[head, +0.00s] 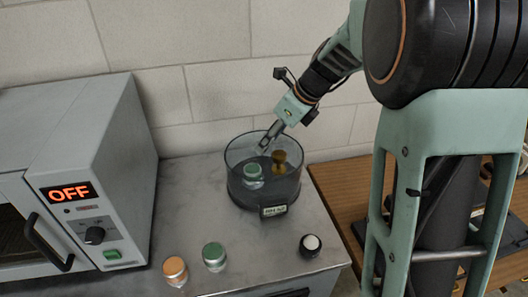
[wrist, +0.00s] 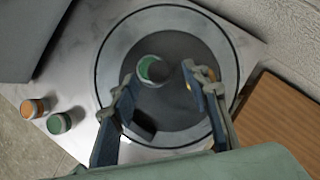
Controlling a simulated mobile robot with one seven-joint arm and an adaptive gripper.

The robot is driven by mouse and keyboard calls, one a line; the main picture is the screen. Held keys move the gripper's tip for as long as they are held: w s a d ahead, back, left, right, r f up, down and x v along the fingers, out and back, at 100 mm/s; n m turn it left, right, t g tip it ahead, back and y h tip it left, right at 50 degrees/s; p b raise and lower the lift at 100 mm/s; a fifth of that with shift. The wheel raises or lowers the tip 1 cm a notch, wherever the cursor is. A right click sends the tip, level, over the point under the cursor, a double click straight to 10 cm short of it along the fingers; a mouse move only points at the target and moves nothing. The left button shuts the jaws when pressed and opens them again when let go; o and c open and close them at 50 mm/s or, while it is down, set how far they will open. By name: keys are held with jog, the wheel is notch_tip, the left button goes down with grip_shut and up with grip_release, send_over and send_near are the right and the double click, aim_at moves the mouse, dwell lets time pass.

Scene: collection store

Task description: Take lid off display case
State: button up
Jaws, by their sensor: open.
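The display case (head: 236,188) is a round, clear-walled case with a dark floor and a small label (head: 274,210) on its front. It also shows in the wrist view as a wide ring (wrist: 101,72). A brass knob-like piece (head: 279,162) shows within its outline; I cannot tell whether it stands inside or belongs to a clear lid. A green-topped jar (head: 253,171) is seen within the case. My gripper (head: 265,147) is open at the case's top. In the wrist view its fingers (wrist: 160,75) straddle the jar's outline, and the right finger partly hides the brass piece.
An oven-like appliance (head: 110,160) reading OFF stands at left. An orange-topped jar (head: 175,269), a green-topped jar (head: 214,256) and a dark jar with a white top (head: 310,245) stand on the counter's front. A wooden surface (head: 335,185) lies right; the wall is close behind.

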jog(key=shift+x, duration=1.05)
grip_shut()
jog(key=shift+r, duration=0.1)
